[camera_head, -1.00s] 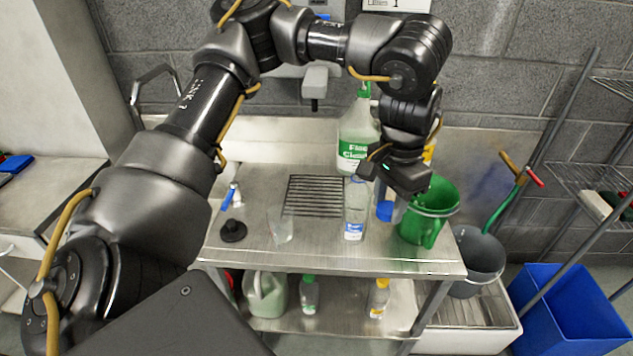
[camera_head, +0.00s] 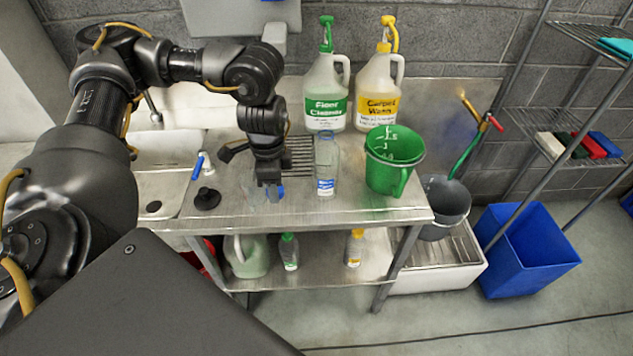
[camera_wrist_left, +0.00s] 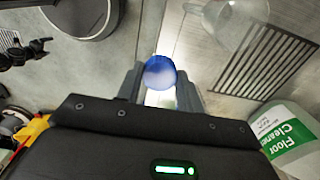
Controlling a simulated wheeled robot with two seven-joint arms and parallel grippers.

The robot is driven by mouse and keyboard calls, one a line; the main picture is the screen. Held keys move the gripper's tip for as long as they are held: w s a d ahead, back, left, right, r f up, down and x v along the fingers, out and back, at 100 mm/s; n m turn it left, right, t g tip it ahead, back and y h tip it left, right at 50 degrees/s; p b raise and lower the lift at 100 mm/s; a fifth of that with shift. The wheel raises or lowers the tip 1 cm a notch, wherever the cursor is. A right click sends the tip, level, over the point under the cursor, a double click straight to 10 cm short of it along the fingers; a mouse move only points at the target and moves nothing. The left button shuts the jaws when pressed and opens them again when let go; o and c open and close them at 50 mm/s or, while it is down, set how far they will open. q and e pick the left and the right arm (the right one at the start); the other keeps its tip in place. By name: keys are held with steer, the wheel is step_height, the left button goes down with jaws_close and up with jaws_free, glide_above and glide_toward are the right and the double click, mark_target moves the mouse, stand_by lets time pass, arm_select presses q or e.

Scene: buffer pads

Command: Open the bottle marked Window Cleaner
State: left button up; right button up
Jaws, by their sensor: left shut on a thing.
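My left gripper (camera_head: 269,184) is shut on a blue cap (camera_head: 277,193), just above the steel table left of the clear bottle. In the left wrist view, the blue cap (camera_wrist_left: 160,72) sits between the two fingers (camera_wrist_left: 162,90). The clear bottle (camera_head: 326,160) stands upright with a blue-and-white label too small to read. Its narrow neck shows no cap on top. My right gripper is not in view.
A green jug (camera_head: 392,168), Floor Cleaner jug (camera_head: 325,90) and Carpet Wash jug (camera_head: 379,85) stand right of and behind the bottle. A clear thing (camera_head: 252,190) lies by the gripper. A black round piece (camera_head: 207,198) lies left. The table's front edge is close.

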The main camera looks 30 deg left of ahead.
arm_select(q)
steer(key=w+a+f, duration=0.2)
steer(key=w+f, duration=0.1)
steer(key=w+a+f+b, duration=0.1)
steer(key=w+a+f, duration=0.2)
steer(key=w, duration=0.1)
steer(key=w+a+f, duration=0.2)
steer(key=w+f, duration=0.1)
steer(key=w, duration=0.1)
steer(key=shift+a+f+b, duration=0.15)
steer(key=shift+a+b, duration=0.05)
steer(key=shift+b, duration=0.1)
steer(key=shift+w+a+f, duration=0.1)
steer(key=shift+f, duration=0.4)
step_height(320, 180, down, 2)
steer(key=shift+f+p, duration=0.1)
steer(key=shift+p, duration=0.3)
steer(key=shift+w+f, duration=0.1)
steer(key=shift+f, duration=0.15)
